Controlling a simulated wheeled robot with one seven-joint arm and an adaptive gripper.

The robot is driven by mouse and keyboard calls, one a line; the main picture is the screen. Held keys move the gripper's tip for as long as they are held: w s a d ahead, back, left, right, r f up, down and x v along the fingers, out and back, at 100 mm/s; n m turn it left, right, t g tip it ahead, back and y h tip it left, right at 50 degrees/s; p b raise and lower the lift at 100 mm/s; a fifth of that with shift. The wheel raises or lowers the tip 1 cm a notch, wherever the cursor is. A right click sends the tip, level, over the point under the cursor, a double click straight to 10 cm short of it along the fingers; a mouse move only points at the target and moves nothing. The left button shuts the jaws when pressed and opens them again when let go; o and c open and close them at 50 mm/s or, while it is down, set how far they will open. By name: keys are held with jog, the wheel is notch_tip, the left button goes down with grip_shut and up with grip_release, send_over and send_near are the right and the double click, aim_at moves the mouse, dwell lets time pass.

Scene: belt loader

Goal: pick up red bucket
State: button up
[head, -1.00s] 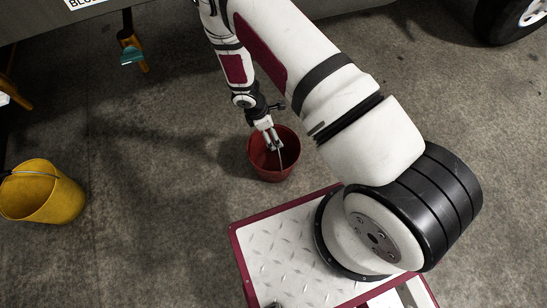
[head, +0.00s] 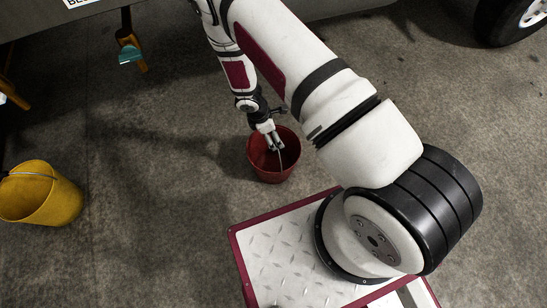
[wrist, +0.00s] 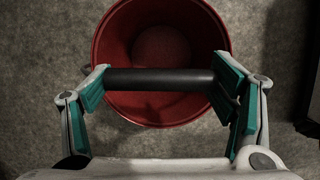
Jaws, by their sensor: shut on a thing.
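In the wrist view the bucket (wrist: 102,50) is open end up and looks empty. My gripper (head: 273,148) is over its mouth. In the wrist view my gripper (wrist: 160,85) has its teal-padded fingers at the two ends of the bucket's dark handle bar (wrist: 160,79), shut on it. I cannot tell whether the bucket's bottom touches the floor.
A yellow bucket (head: 50,200) stands at the left. An orange post with a teal piece (head: 130,54) is at the upper left, below a grey vehicle body. A wheel (head: 522,18) is at the upper right. The concrete floor around the red bucket is clear.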

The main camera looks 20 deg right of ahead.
jog(key=shift+s+d+f, duration=0.15)
jog(key=shift+s+f, duration=0.1)
jog(key=shift+s, duration=0.05)
